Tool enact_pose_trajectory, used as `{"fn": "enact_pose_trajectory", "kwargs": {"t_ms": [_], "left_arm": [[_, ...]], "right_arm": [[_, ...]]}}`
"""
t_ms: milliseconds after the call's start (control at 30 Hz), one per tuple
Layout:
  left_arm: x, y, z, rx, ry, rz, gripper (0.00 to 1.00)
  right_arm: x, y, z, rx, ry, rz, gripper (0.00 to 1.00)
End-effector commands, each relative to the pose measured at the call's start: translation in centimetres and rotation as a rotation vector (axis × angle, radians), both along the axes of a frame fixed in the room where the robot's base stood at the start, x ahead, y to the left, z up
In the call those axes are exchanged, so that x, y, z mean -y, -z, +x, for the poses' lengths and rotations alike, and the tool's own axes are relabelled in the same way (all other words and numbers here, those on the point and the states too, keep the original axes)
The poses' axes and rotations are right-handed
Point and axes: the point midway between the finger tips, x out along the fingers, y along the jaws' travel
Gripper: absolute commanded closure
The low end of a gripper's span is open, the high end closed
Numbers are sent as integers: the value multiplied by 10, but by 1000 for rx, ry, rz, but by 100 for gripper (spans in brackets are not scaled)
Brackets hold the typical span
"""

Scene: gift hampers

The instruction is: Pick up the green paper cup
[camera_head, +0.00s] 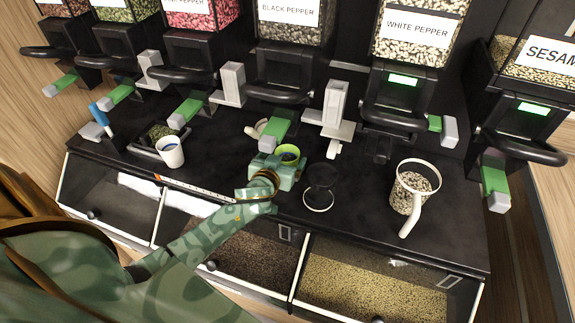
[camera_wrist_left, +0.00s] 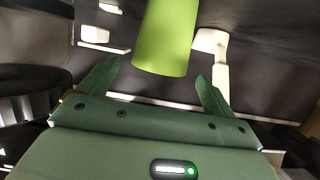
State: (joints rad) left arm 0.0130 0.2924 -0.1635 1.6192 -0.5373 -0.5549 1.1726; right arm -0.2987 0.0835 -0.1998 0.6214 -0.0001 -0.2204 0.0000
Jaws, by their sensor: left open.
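The green paper cup (camera_head: 288,151) stands on the black counter (camera_head: 235,150) in the head view, partly hidden by my left gripper (camera_head: 280,165). In the left wrist view the cup (camera_wrist_left: 165,38) is a plain lime-green cylinder, its upper part cut off by the frame edge. My left gripper (camera_wrist_left: 158,72) is open, with one finger to each side of the cup's near end. The cup looks to be at or just beyond the fingertips. I cannot tell whether either finger touches it. My right gripper is in neither view.
A white cup (camera_head: 171,158) stands to the left. A black round container (camera_head: 320,180) is close on the right, and a white-handled jug (camera_head: 411,188) of seeds is farther right. Dispensers with green-handled levers (camera_head: 273,130) line the back. Open-topped bins (camera_head: 375,290) lie along the front.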

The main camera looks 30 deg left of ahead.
Motion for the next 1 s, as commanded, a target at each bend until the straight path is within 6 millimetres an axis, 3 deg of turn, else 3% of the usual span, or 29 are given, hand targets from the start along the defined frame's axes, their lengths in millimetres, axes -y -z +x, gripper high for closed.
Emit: {"fn": "enact_pose_trajectory", "kwargs": {"t_ms": [200,467,500,667,767,1000], "left_arm": [[-7,14,32,0,1,2,9],[-7,14,37,-1,1,-1,9],[-7,14,37,-1,1,-1,12],[-8,14,36,-1,1,-1,56],[-7,14,37,0,1,0,62],[-7,14,36,-1,1,-1,62]], "right_arm": [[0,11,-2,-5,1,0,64],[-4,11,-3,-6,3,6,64],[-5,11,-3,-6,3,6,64],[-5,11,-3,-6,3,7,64],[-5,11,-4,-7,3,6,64],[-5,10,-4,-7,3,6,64]]}}
